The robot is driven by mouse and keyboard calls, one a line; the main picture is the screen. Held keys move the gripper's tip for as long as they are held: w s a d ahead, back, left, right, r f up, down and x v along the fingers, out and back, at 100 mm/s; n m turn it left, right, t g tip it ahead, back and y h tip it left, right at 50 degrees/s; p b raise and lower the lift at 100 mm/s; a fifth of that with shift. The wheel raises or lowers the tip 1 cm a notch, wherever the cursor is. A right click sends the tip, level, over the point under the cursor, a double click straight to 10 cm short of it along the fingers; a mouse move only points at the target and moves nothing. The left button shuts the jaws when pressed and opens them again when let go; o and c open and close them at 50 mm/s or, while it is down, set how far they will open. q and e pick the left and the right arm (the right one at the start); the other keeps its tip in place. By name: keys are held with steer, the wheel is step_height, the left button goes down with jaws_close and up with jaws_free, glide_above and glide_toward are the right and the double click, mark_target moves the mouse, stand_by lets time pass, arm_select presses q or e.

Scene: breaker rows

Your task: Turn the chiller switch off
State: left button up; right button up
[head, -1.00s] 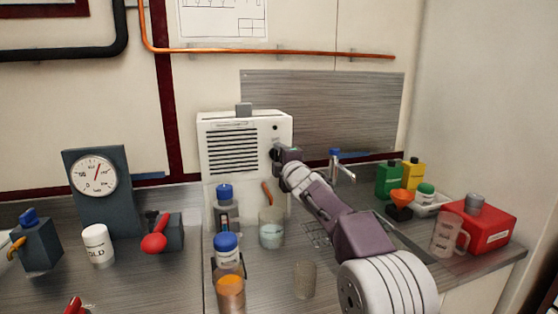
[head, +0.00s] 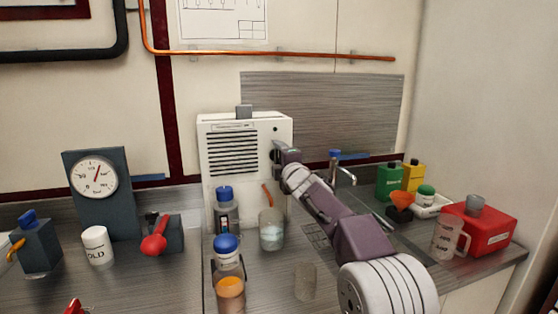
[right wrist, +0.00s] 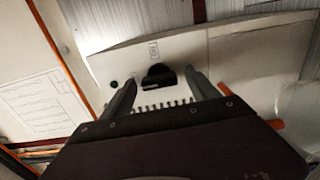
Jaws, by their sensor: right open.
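The chiller is a white box with a slatted vent (head: 232,150) at the back of the counter. My right gripper (head: 277,151) is at the right part of its front face and hides the switch in the head view. In the right wrist view the switch is a small black part (right wrist: 158,74) on the pale chiller face, below a small printed symbol. My right gripper (right wrist: 161,88) is open there, with one finger on each side of the switch. I cannot tell whether the fingers touch it. My left gripper is not in view.
A blue-capped bottle (head: 224,212) and a glass beaker (head: 271,232) stand in front of the chiller. Another bottle with orange contents (head: 229,287) is nearer. A dial gauge (head: 95,178) stands left. A red can (head: 487,228) and a jug (head: 447,240) are right.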

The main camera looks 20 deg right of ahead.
steer(key=shift+s, duration=0.1)
steer(key=s+b, duration=0.2)
steer(key=s, duration=0.7)
steer(key=shift+d, duration=0.15)
